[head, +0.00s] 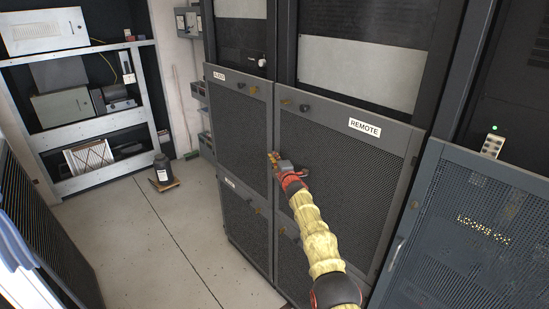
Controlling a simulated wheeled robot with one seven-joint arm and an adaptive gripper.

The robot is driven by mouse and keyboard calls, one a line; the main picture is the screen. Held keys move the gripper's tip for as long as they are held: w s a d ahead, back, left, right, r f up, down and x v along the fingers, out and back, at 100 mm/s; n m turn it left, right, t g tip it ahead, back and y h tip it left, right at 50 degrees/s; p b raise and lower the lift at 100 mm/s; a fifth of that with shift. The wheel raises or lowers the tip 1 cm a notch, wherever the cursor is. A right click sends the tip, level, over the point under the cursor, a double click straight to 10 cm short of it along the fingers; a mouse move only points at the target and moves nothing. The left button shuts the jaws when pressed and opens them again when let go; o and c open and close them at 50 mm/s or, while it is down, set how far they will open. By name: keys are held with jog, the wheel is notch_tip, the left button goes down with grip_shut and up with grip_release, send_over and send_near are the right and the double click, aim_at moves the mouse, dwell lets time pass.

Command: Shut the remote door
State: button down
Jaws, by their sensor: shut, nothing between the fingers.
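The remote door (345,160) is a dark mesh panel in a grey frame, with a white REMOTE label near its top right. It stands upright in the rack and looks about flush with the panel on its left; I cannot tell whether a small gap remains at its edge. My arm reaches up from the bottom right in front of it. My gripper (272,159) is shut and empty at the door's left edge, by the seam with the audio door. I cannot tell whether it touches the door. The gripper and arm hide part of the left frame.
The audio door (238,128) is left of the remote door, with more mesh doors below. A blue-grey mesh door (470,230) is at the right. A black jug (162,170) stands on the floor by shelves (95,130). The floor (160,235) at left is mostly clear.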

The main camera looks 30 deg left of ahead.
jog(key=shift+w+d+r, duration=0.35)
jog(key=shift+d+r, duration=0.05)
jog(key=shift+d, duration=0.05)
jog(key=shift+s+d+f, duration=0.1)
jog(key=v, duration=1.1)
jog(key=shift+s+f, duration=0.3)
jog(key=shift+s, duration=0.25)
dwell(0.5)
